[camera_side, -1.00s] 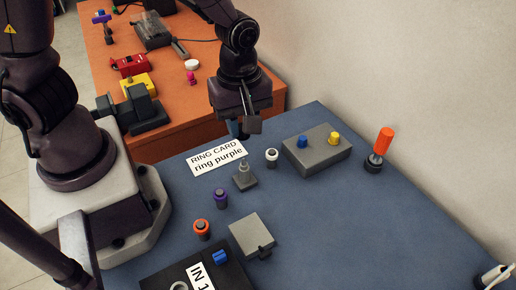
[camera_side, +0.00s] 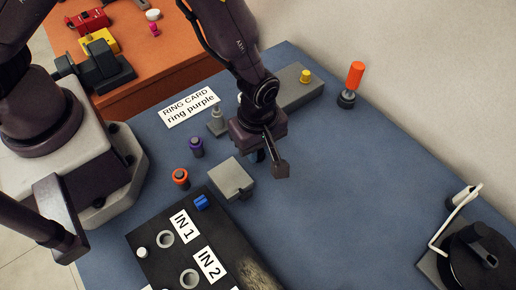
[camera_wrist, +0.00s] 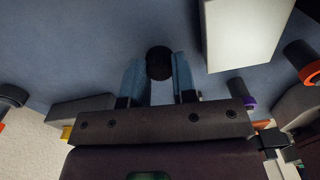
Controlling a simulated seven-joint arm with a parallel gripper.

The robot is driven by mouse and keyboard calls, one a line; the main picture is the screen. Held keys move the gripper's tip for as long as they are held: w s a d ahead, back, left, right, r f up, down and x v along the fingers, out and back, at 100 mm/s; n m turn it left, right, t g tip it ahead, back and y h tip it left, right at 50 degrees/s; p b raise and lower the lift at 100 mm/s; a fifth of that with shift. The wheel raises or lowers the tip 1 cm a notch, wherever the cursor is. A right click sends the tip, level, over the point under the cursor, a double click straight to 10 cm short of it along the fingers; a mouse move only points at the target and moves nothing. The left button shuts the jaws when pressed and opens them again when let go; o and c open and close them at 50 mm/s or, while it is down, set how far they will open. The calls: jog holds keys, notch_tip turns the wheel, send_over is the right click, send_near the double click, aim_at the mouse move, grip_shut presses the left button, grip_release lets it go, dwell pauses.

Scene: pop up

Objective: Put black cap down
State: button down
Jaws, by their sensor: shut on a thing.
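My gripper (camera_wrist: 157,75) is shut on the black cap (camera_wrist: 158,62), a small dark round piece between its two blue fingers in the wrist view. In the side view my gripper (camera_side: 258,156) is over the blue table, just right of a flat grey block (camera_side: 231,177). The cap is hidden there behind the gripper, and I cannot tell its height above the table. The ring card (camera_side: 190,104) reads "ring purple". A purple-ringed post (camera_side: 196,147) and an orange-ringed post (camera_side: 180,177) stand left of the block.
A black panel (camera_side: 215,235) with IN 1 and IN 2 holes lies in front. A grey box with a yellow knob (camera_side: 304,76) and an orange-handled tool (camera_side: 354,84) stand behind. A crank device (camera_side: 470,245) is at right. The table's middle right is clear.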

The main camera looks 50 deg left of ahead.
jog(key=shift+f, duration=0.65)
jog(key=shift+f, duration=0.2)
jog(key=c, duration=0.9)
grip_release()
jog(key=shift+r, duration=0.15)
